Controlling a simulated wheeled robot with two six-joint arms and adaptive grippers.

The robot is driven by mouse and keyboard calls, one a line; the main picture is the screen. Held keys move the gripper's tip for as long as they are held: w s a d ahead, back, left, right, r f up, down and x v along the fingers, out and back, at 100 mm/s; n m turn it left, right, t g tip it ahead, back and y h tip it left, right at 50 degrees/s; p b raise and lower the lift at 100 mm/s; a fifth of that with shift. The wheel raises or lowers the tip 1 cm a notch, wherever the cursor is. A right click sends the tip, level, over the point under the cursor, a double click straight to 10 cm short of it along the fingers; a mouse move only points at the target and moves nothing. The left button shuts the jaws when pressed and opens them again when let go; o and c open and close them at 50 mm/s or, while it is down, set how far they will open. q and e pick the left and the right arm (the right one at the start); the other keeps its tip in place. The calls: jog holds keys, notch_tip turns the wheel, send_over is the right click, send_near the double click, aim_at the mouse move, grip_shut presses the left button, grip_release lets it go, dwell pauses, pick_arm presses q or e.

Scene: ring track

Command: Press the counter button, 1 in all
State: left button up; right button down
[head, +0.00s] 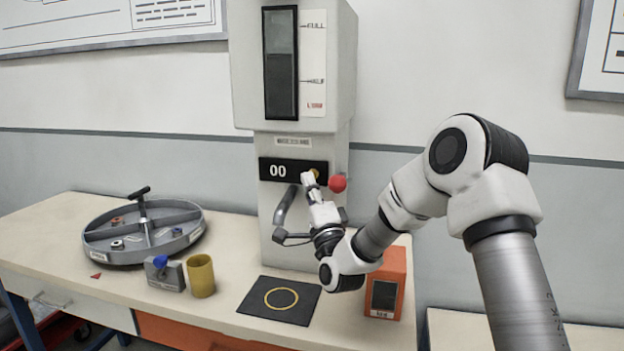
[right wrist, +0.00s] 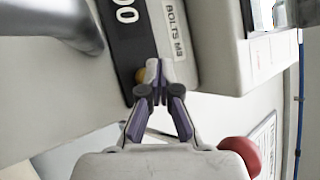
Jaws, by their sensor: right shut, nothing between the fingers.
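The counter panel (head: 293,170) is a black strip on the front of a tall grey dispenser (head: 295,135) and reads 00. A small yellow-orange button (head: 317,171) sits at its right end; the button also shows in the right wrist view (right wrist: 140,76), partly hidden by a fingertip. My right gripper (head: 309,178) is shut and empty, its tips at the panel right by the button. In the right wrist view, the closed tips (right wrist: 154,68) lie beside and over the button's edge; I cannot tell whether they touch it. My left gripper is not in view.
A red knob (head: 338,184) is close to the right of my gripper. A curved grey spout (head: 285,208) hangs below the panel. On the bench are a round tray (head: 100,245), a yellow cup (head: 201,276), a black mat (head: 255,300) and an orange box (head: 397,265).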

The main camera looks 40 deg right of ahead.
jog(key=shift+s+a, duration=0.1)
jog(key=shift+a, duration=0.05)
jog(key=s+a+b, duration=0.2)
jog(key=s+a, duration=0.1)
jog(key=a, duration=0.1)
jog(key=shift+s, duration=0.15)
dwell(0.4)
jog(key=shift+d+f, duration=0.1)
dwell(0.6)
